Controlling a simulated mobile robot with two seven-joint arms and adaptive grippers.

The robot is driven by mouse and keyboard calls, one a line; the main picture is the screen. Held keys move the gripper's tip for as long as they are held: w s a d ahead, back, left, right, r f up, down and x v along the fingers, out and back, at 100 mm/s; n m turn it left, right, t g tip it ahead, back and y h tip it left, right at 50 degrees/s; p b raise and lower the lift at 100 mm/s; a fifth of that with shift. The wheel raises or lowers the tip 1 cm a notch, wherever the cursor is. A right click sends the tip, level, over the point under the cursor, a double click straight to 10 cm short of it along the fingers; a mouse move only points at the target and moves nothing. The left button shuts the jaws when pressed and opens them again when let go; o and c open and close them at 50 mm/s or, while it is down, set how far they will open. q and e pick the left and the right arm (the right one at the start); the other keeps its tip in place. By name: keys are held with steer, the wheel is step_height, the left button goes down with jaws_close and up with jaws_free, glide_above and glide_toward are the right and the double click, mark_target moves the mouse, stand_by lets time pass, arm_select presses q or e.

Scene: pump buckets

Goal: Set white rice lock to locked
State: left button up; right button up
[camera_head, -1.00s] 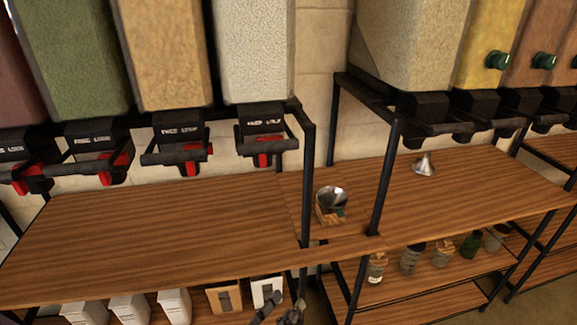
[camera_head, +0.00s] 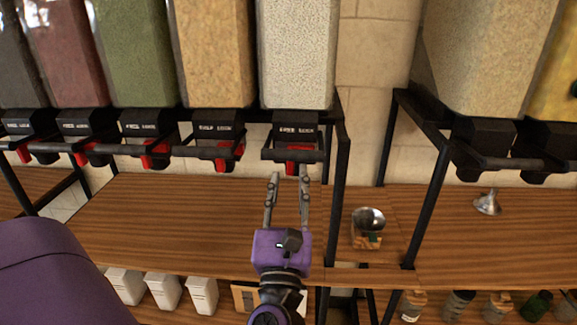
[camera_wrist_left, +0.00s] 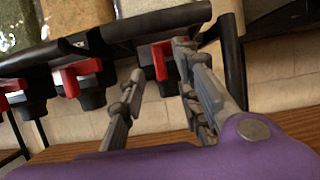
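The white-grain dispenser (camera_head: 297,50), which looks like the white rice one, is the rightmost of the left rack in the head view. Its black outlet (camera_head: 295,133) carries a red lock (camera_head: 297,166) behind a dark bar. My left gripper (camera_head: 288,178) is open just below and in front of this outlet, fingers pointing up at it. In the left wrist view the red lock (camera_wrist_left: 160,62) shows between the two parted fingertips of the left gripper (camera_wrist_left: 158,66). Contact cannot be told. My right gripper is not in view.
Similar outlets with red locks line up to the left, the nearest one (camera_head: 222,150) close by. A black rack post (camera_head: 339,200) stands right of my gripper.

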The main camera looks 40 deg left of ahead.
mark_target(291, 169)
arm_select(q)
steer(key=x, duration=0.2)
steer(key=shift+w+a+r+p, duration=0.1)
steer(key=shift+w+r+p, duration=0.15)
steer(key=shift+r+p, duration=0.1)
steer(key=shift+w+a, duration=0.3)
steer(key=shift+w, duration=0.05)
jaws_close()
